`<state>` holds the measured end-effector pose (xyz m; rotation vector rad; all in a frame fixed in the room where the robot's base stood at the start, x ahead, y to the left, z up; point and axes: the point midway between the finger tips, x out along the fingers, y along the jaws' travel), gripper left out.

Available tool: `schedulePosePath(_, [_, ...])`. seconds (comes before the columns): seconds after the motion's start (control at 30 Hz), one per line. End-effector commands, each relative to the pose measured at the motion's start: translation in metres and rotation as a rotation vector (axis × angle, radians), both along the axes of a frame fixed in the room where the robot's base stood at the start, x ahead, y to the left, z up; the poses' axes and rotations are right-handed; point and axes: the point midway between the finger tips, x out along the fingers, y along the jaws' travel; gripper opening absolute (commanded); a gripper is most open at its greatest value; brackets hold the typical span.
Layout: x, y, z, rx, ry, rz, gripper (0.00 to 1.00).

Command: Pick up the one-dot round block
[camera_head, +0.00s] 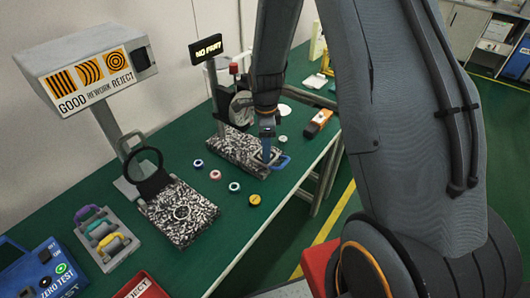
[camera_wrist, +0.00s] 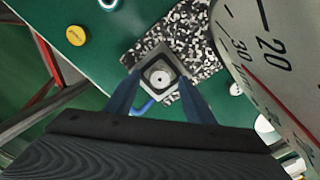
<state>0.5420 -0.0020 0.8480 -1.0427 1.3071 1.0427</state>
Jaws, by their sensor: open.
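My gripper (camera_wrist: 160,92) is open. Its two blue fingers point down on either side of a pale round piece with one dark dot (camera_wrist: 160,77), which looks like the one-dot round block. The piece sits inside a dark square frame at the edge of a speckled plate (camera_wrist: 197,20). I cannot tell whether the fingers touch anything. In the head view my gripper (camera_head: 268,152) is low over the front right of the speckled plate (camera_head: 232,152), and the round piece is hidden there.
A large dial gauge (camera_wrist: 285,50) stands close on the right in the wrist view. A yellow disc (camera_head: 255,200), a teal-rimmed ring (camera_head: 235,187) and other small round pieces lie on the green table. An orange tool (camera_head: 318,122) lies behind.

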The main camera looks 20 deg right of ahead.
Motion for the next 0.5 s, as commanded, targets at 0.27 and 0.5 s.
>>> schedulePosePath(0.27, [0.0, 0.0006, -0.0039, 0.0, 0.0, 0.001, 0.49])
schedulePosePath(0.5, [0.0, 0.0007, -0.0038, 0.0, 0.0, 0.002, 0.15])
